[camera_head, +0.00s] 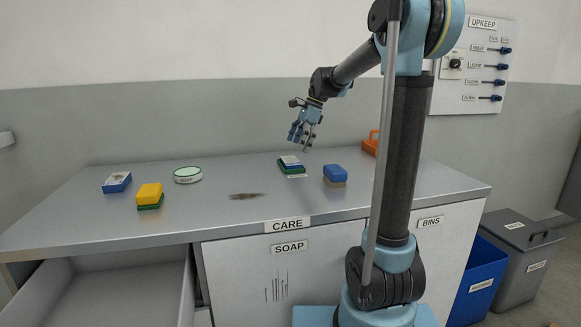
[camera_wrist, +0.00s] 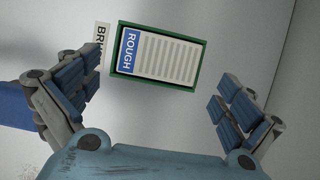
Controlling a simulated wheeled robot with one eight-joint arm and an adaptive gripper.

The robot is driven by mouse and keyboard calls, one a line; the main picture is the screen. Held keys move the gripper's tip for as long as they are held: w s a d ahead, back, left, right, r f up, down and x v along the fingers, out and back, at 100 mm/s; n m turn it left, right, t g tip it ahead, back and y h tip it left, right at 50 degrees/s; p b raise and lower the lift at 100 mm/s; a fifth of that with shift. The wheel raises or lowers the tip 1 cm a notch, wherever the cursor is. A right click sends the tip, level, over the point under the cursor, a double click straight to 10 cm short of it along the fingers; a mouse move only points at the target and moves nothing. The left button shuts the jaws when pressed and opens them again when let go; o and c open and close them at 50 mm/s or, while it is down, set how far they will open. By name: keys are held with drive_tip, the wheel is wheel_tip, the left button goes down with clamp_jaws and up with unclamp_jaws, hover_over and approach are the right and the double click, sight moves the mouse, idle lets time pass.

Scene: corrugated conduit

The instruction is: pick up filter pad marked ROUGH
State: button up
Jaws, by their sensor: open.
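The filter pad marked ROUGH (camera_wrist: 155,56) shows in the wrist view as a white, lined rectangle with a blue label strip and a green border. In the head view the pad (camera_head: 291,163) lies on the counter, right of the middle, as a small stack with green at its base. My gripper (camera_wrist: 152,103) is open and empty, its fingers spread to either side, with the pad between and beyond them. In the head view my gripper (camera_head: 304,146) hangs above the pad, apart from it.
A blue-topped sponge (camera_head: 335,175) lies right of the pad. A yellow-and-green sponge (camera_head: 150,196), a blue block (camera_head: 117,183) and a round soap dish (camera_head: 188,175) lie left. A brown stain (camera_head: 247,196) marks the counter (camera_head: 220,215). An orange item (camera_head: 371,143) stands behind my arm.

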sight(291, 160)
drive_tip(key=shift+x, duration=2.7)
drive_tip(key=c, duration=0.8)
